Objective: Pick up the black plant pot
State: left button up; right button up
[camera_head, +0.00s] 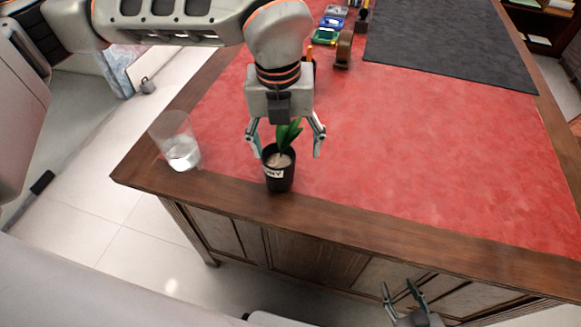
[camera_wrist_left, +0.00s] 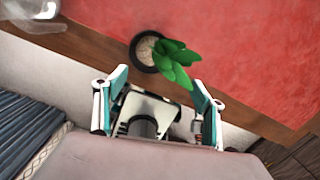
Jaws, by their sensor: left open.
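The black plant pot (camera_head: 279,177) stands upright near the front edge of the red-topped desk. It has a white label, pale soil and a green plant. In the left wrist view the pot (camera_wrist_left: 138,62) shows from above, with the plant's leaves (camera_wrist_left: 176,62) leaning over its rim. My left gripper (camera_head: 287,150) is open above the pot, its two fingers spread either side of the plant. In the wrist view the left gripper's fingers (camera_wrist_left: 160,90) are apart with nothing between them. My right gripper (camera_head: 403,290) is low at the bottom, in front of the desk, with its fingers apart.
A clear glass (camera_head: 180,148) stands left of the pot, near the desk corner. A dark mat (camera_head: 450,40) and several small items, including a green one (camera_head: 325,36), lie farther back. The red surface (camera_head: 420,150) right of the pot is clear.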

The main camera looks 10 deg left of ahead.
aim_at(279, 162)
pick_arm(q)
jog(key=shift+w+a+r+n+t+y, duration=0.15)
jog(key=shift+w+a+y, duration=0.05)
jog(key=shift+w+a, duration=0.25)
jog(key=shift+w+a+r+n+t+y, duration=0.1)
jog(key=shift+w+a+n+t+y, duration=0.1)
jog(key=shift+w+a, duration=0.2)
jog(key=shift+a+f, duration=0.15)
jog(key=shift+f, duration=0.15)
jog(key=shift+w+a+f, duration=0.1)
jog(key=shift+w+f, duration=0.05)
jog(key=shift+f, duration=1)
jog(key=shift+w+a+f, duration=0.1)
jog(key=shift+f, duration=1.05)
jog(key=shift+w+a+f, duration=0.1)
jog(key=shift+w+f, duration=0.05)
jog(key=shift+f, duration=1)
jog(key=c, duration=1.6)
jog(key=shift+r, duration=0.1)
jog(key=shift+c, duration=1.1)
jog(key=shift+r, duration=0.1)
